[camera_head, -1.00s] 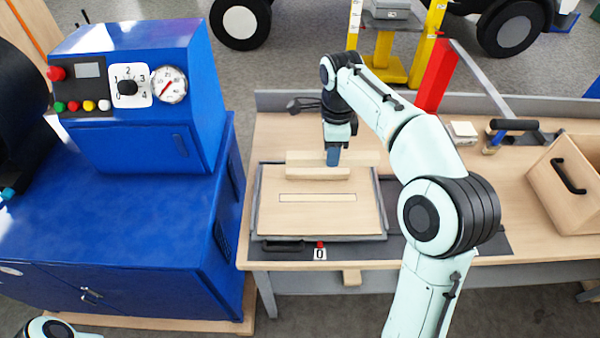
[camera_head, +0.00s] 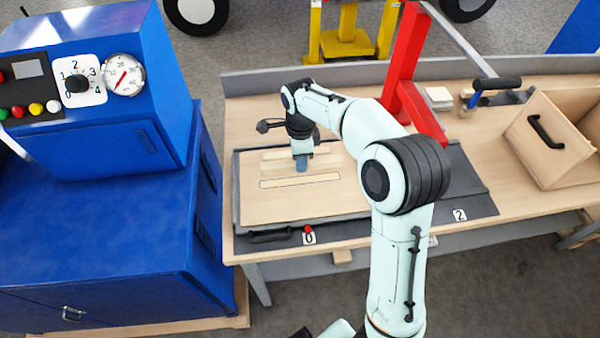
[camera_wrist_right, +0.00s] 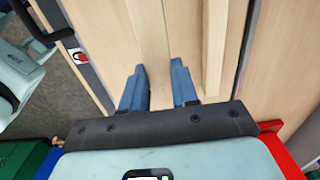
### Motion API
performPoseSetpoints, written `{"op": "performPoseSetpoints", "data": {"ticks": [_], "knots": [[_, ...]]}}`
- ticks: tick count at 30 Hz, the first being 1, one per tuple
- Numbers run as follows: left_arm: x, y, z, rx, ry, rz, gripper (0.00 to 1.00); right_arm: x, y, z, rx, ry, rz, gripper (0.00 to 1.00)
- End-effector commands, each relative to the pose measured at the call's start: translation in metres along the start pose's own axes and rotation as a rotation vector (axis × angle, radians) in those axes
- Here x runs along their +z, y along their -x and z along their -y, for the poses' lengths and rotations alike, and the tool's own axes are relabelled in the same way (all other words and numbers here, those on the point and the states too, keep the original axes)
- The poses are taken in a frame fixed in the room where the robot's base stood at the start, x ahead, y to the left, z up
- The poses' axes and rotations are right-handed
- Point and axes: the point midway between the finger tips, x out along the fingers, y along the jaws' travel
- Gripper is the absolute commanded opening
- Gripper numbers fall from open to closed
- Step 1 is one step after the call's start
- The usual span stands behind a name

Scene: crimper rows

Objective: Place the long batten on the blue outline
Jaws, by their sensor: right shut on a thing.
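My right gripper (camera_head: 302,166) has its blue fingers shut on the long batten (camera_head: 325,177), a pale wooden strip, near its middle. The batten also shows between the fingers in the right wrist view (camera_wrist_right: 149,35). The outline (camera_head: 268,184) is a thin dark rectangle on the pale board, just in front of the held batten; its colour is too faint to tell. A second batten (camera_head: 272,155) lies behind, roughly parallel, and shows to the right of the fingers in the wrist view (camera_wrist_right: 215,45). Whether the held batten touches the board is unclear. My left gripper is not in view.
The board sits in a dark-edged tray (camera_head: 236,190) with a black handle (camera_head: 270,236) at its front. A red post (camera_head: 404,75) stands behind right. A wooden box (camera_head: 545,140) is far right, a blue machine (camera_head: 100,210) left. The board's front part is clear.

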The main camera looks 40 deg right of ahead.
Motion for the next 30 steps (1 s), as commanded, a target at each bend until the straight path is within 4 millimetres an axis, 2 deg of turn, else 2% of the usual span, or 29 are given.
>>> {"op": "performPoseSetpoints", "data": {"ticks": [3,9,12,26,27,28,30], "knots": [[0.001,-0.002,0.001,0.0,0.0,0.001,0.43,0.0,-0.01,0.0,0.002,0.0,-0.001,0.0],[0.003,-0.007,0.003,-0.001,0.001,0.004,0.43,-0.001,-0.046,-0.001,0.005,0.0,-0.002,0.0],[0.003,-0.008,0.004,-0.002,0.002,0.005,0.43,0.0,-0.056,-0.001,0.002,0.0,0.0,0.0],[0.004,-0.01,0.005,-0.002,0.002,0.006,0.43,0.0,-0.064,0.0,0.0,0.001,0.0,0.0],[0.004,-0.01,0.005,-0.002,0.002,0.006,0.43,0.0,-0.063,0.0,0.0,0.001,0.001,0.42],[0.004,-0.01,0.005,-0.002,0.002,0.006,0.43,0.0,-0.062,0.0,0.0,0.001,0.0,0.52],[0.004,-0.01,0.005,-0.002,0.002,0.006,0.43,0.0,-0.062,0.0,0.0,0.0,0.0,0.54]]}}
